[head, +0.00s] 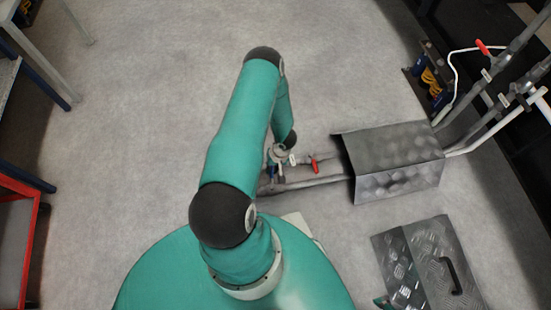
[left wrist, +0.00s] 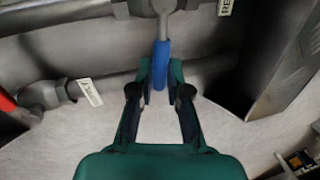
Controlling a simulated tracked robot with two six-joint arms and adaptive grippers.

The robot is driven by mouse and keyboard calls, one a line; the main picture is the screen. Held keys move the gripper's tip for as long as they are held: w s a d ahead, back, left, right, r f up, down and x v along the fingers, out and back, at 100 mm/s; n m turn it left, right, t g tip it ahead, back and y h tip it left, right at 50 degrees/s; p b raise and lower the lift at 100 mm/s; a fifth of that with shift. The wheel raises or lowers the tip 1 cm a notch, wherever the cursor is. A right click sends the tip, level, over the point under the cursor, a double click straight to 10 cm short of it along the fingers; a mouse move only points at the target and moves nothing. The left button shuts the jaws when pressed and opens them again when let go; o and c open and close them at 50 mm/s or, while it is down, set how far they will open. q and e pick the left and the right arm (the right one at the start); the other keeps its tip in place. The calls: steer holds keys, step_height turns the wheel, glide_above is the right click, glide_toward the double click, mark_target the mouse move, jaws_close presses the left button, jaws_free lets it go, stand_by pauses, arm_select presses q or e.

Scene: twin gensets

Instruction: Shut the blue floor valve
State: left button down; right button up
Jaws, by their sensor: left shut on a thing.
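The blue floor valve has a grey stem and a blue-sleeved lever (left wrist: 161,60), seen in the left wrist view. The lever points down the picture, roughly crosswise to the grey pipe it sits on. My left gripper (left wrist: 161,88) is shut on the lower end of the blue lever, with a finger on each side. In the head view my left gripper (head: 279,154) is low over the floor pipes, and my wrist hides most of the valve.
A red valve handle (head: 314,164) sits close by on the pipes. A grey metal cover (head: 385,143) spans the pipes to the right. A checker-plate box with a black handle (head: 428,265) lies in front.

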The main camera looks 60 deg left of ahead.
arm_select(q)
steer(key=shift+s+a+r+n, duration=0.1)
steer(key=shift+a+n, duration=0.15)
steer(key=shift+n, duration=0.45)
steer(key=c, duration=1.2)
jaws_free()
steer(key=shift+o, duration=0.3)
steer(key=shift+s+d, duration=0.1)
steer(key=shift+s, duration=0.05)
step_height(320, 180, up, 12)
steer(key=w, duration=0.2)
steer(key=shift+d+f, duration=0.2)
steer(key=shift+d, duration=0.05)
steer(key=shift+w, duration=0.1)
